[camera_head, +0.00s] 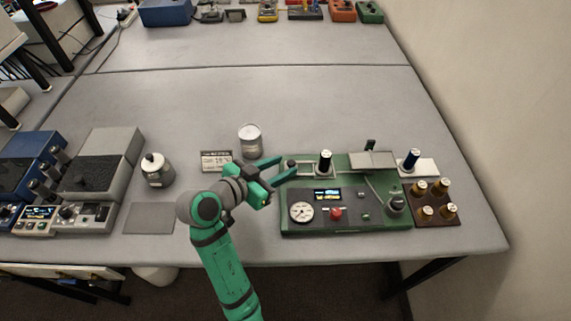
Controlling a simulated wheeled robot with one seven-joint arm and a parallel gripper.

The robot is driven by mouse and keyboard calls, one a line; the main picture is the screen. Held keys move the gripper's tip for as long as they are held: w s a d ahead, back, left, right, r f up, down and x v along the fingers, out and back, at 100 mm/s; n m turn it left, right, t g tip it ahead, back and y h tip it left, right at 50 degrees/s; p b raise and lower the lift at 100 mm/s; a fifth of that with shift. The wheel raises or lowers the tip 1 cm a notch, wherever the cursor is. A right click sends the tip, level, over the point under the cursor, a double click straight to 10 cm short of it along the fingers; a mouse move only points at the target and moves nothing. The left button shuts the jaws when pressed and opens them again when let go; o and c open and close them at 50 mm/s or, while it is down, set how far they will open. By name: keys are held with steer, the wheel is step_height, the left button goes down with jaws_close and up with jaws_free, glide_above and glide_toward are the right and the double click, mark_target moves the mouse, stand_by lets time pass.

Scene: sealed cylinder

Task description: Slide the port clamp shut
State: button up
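A green device (345,219) stands at the table's front right, with a round dial (301,211), a red knob and a small display on its front. On its back left are a small dark round part (291,165) and an upright dark-blue cylinder with a white top (325,162). Which of these parts is the port clamp I cannot tell for sure. My gripper (287,166) is open at the device's back left corner, its two green fingers spread and pointing right toward the small round part. Whether the fingers touch it I cannot tell.
A grey can (250,141) and a small label sign (216,161) stand behind my gripper. A lidded jar (157,170) is further left. The table's middle is clear.

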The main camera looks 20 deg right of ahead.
steer(key=shift+x, duration=1.1)
